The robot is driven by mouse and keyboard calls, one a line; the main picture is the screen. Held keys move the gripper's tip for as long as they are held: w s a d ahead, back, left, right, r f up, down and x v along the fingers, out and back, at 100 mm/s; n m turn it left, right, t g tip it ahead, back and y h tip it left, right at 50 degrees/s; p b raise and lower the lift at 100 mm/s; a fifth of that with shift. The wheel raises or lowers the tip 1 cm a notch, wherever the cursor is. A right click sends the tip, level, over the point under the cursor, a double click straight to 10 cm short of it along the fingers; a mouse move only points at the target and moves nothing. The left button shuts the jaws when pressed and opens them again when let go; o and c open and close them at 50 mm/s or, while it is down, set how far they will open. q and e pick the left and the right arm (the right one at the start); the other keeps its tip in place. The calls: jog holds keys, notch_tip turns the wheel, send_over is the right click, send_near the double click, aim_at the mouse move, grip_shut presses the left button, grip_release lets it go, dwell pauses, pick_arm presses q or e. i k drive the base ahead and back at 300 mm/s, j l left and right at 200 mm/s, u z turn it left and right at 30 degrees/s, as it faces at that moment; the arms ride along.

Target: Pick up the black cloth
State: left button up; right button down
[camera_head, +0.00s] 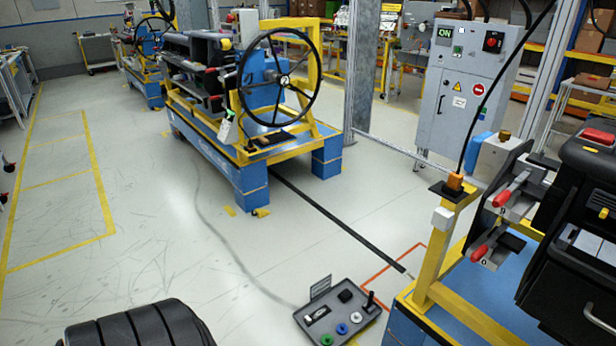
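No black cloth can be made out for certain. A small flat black piece (272,138) lies on the yellow frame below the large black wheel of the blue cart; I cannot tell whether it is cloth. Another small dark patch (512,242) shows beside the red-tipped clamps on the right fixture; its material is also unclear.
A blue cart (238,172) with a black wheel (278,77) stands at centre back. A grey control cabinet (462,100) is behind right. A grey tray (338,318) with small parts lies at the bottom. A yellow and blue fixture (432,262) fills the right. Floor at left is open.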

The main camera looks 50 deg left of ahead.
aim_at(345, 295)
jog(key=u, duration=1.3)
